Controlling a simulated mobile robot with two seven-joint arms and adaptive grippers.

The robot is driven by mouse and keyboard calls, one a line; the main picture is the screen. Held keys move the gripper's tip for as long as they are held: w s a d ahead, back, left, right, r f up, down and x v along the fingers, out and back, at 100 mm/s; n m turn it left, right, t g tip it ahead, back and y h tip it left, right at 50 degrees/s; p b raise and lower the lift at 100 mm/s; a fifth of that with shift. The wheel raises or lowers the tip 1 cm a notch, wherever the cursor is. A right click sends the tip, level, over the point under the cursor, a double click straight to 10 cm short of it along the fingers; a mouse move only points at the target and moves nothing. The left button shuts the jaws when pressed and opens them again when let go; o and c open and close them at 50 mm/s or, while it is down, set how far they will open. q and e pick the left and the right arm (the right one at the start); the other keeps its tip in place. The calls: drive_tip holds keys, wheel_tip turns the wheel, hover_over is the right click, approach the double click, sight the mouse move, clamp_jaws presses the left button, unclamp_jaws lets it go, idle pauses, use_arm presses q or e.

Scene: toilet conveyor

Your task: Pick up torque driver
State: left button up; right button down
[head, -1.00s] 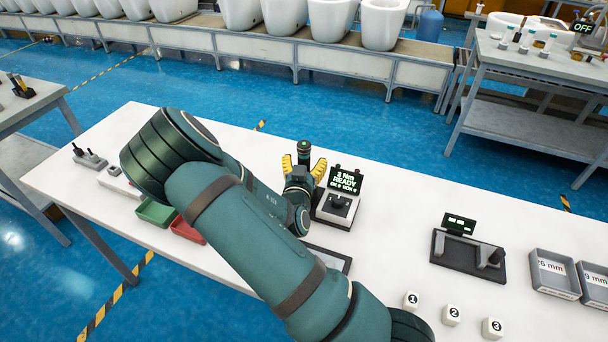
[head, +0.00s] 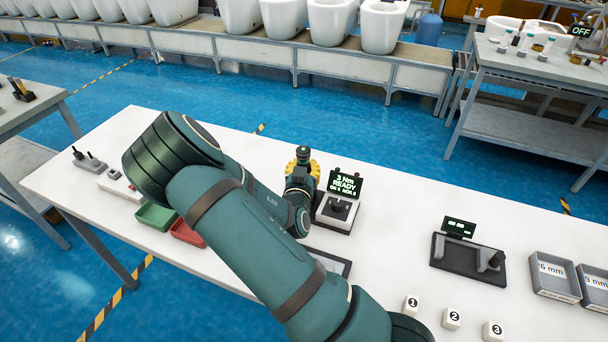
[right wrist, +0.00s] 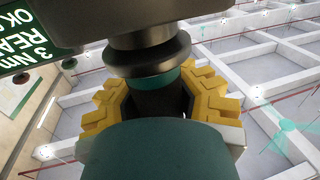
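In the right wrist view the driver (right wrist: 158,98) is a dark cylinder with a teal band and a metal collar, between the yellow fingers (right wrist: 161,103). Its lower part is hidden by my gripper and wrist in the head view. My left gripper is out of view.
The station's screen reads 3 Nm READY. Green (head: 156,216) and red (head: 187,232) trays lie left of my arm. A black fixture (head: 468,258), grey bins (head: 554,277) and numbered white blocks (head: 452,318) stand to the right. The table between station and fixture is clear.

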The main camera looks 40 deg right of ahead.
sight(303, 152)
drive_tip(key=shift+r, duration=0.1)
wheel_tip(303, 152, up, 10)
drive_tip(key=p, duration=0.2)
idle(0.7)
